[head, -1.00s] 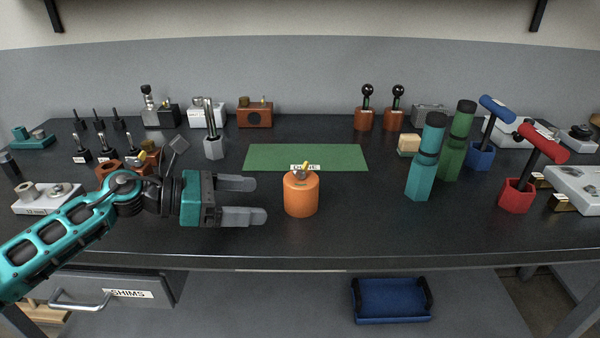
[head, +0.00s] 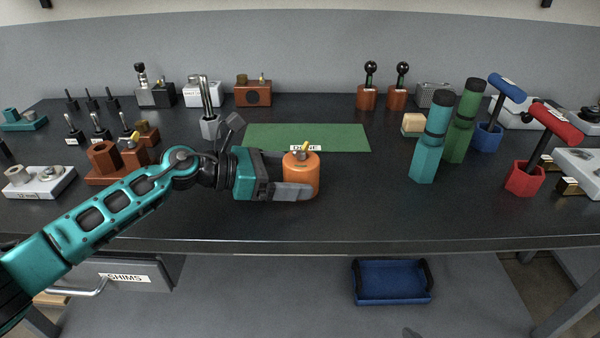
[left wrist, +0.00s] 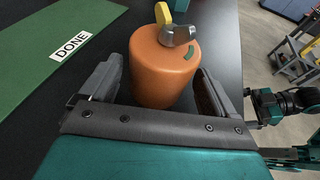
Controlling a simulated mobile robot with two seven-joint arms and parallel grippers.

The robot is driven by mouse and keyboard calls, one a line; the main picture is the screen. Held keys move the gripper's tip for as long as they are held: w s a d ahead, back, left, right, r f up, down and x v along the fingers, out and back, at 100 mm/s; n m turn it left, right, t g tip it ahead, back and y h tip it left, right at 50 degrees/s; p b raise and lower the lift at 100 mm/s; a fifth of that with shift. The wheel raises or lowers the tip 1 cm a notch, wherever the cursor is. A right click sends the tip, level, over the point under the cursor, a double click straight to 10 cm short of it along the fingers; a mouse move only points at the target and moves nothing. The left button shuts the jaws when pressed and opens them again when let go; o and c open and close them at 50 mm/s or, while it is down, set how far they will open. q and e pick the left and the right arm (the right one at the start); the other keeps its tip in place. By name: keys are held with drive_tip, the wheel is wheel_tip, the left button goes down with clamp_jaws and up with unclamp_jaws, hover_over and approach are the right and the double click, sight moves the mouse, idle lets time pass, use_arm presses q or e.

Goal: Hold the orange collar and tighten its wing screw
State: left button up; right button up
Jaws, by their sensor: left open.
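The orange collar (head: 304,178) stands upright on the dark bench, just in front of the green mat. Its wing screw (head: 303,151) is on top, with a yellow wing and a grey metal part. My left gripper (head: 292,180) comes in from the left with its fingers on either side of the collar. The near finger covers part of the collar's lower front. In the left wrist view the collar (left wrist: 160,75) sits between the two open fingers, with a gap visible at its right; the wing screw (left wrist: 176,30) shows there too.
The green mat (head: 330,137) with a DONE label lies behind the collar. Teal (head: 430,150) and green (head: 463,125) cylinders and blue and red T-handled tools stand to the right. Brown blocks (head: 110,165) lie left, behind my arm. The bench front right of the collar is clear.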

use_arm(q)
drive_tip(key=shift+w+d+f, duration=0.15)
drive_tip(key=shift+w+d, duration=0.05)
drive_tip(key=shift+d, duration=0.35)
drive_tip(key=shift+c, duration=0.2)
drive_tip(key=c, duration=0.8)
drive_tip(key=o, duration=1)
drive_tip(key=shift+r, duration=0.3)
drive_tip(key=c, duration=1.2)
drive_tip(key=shift+c, duration=0.2)
